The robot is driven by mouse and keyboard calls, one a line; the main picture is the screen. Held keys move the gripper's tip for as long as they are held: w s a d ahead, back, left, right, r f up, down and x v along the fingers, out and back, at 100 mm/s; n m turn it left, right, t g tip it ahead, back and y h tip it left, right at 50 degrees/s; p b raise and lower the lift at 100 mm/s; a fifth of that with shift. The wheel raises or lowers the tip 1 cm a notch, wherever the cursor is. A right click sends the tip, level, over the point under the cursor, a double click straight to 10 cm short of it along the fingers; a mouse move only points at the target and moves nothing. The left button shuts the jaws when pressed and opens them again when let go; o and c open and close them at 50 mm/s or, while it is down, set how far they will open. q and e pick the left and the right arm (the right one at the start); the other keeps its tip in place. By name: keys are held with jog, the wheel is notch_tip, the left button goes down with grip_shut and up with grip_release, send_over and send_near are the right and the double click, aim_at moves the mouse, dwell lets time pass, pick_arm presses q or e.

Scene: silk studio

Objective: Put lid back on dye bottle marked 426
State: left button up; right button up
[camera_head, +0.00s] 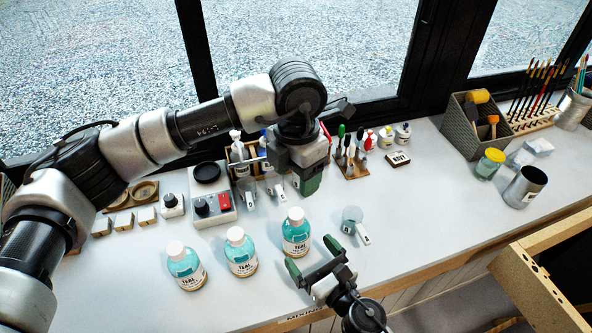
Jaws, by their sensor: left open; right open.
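Three teal dye bottles with white tops stand in a row at the front of the table: a left bottle (187,271), a middle bottle (241,258) and a right bottle (296,238). Their labels read TEAL, but the numbers are too small to read. All three tops look white and in place; I cannot pick out a loose lid. My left gripper (308,186) hangs behind the right bottle, pointing down, open with nothing visible in it. My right gripper (312,258) is open and empty at the front edge, its green fingers just right of the right bottle.
A device with a black disc and red button (224,202) stands behind the bottles. A bottle rack, brushes, grey basket (473,122) and metal cup (525,187) stand farther back and right. The front right tabletop is clear.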

jog(key=b+v, duration=0.1)
jog(key=v, duration=0.3)
jog(key=shift+s+d+f, duration=0.15)
jog(key=shift+s, duration=0.05)
pick_arm(q)
jog(key=shift+f, duration=0.8)
pick_arm(e)
jog(key=shift+s+d, duration=0.2)
jog(key=shift+s, duration=0.15)
